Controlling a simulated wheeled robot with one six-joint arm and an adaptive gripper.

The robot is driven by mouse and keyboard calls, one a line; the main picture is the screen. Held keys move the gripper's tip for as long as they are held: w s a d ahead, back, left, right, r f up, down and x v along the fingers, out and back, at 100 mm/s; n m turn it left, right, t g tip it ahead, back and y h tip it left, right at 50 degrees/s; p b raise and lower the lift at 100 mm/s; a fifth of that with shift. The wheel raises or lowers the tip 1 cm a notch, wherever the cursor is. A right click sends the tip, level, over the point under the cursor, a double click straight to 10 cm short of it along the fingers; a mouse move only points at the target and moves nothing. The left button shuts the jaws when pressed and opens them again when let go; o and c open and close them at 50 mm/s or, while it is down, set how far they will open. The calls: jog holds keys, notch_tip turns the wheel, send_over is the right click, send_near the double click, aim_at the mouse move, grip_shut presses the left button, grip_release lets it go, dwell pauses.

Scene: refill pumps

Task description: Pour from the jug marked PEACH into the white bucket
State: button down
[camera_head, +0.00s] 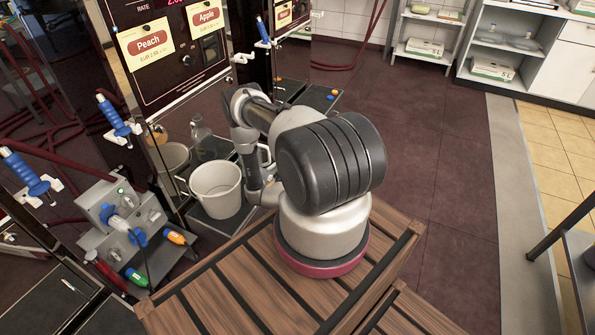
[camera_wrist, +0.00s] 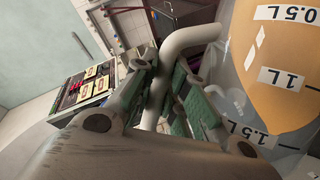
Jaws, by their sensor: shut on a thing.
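The white bucket (camera_head: 215,190) stands upright on a low dark shelf in front of the dispenser, just left of my arm in the head view. Its inside shows pale, and I cannot tell whether anything is in it. In the wrist view, my gripper (camera_wrist: 160,97) is shut on the white handle (camera_wrist: 192,37) of a clear jug. The jug (camera_wrist: 285,78) holds orange liquid and carries 0.5 L, 1 L and 1.5 L marks. No PEACH mark shows on the part in view. My arm hides most of the gripper and jug in the head view, so the jug's tilt is unclear.
The dispenser has a Peach sign (camera_head: 149,43) and an Apple sign (camera_head: 207,19). Blue-handled nozzles and a grey pump unit (camera_head: 122,222) stand left of the bucket. A slatted wooden surface (camera_head: 215,285) lies under my arm. The floor to the right is open, with shelves behind.

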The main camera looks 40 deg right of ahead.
jog(key=w+a+r+n, duration=0.1)
jog(key=r, duration=0.1)
jog(key=w+a+r+n+h, duration=0.1)
jog(key=a+r, duration=0.1)
jog(key=r, duration=0.1)
jog(key=w+a+r+n+h, duration=0.1)
jog(key=r, duration=0.1)
jog(key=shift+w+a+r+n, duration=0.2)
jog(key=shift+w+a+n, duration=0.1)
jog(key=shift+w, duration=0.1)
jog(key=shift+a+r+n, duration=0.3)
jog(key=shift+r, duration=0.15)
jog(key=shift+w, duration=0.1)
jog(key=shift+r, duration=0.1)
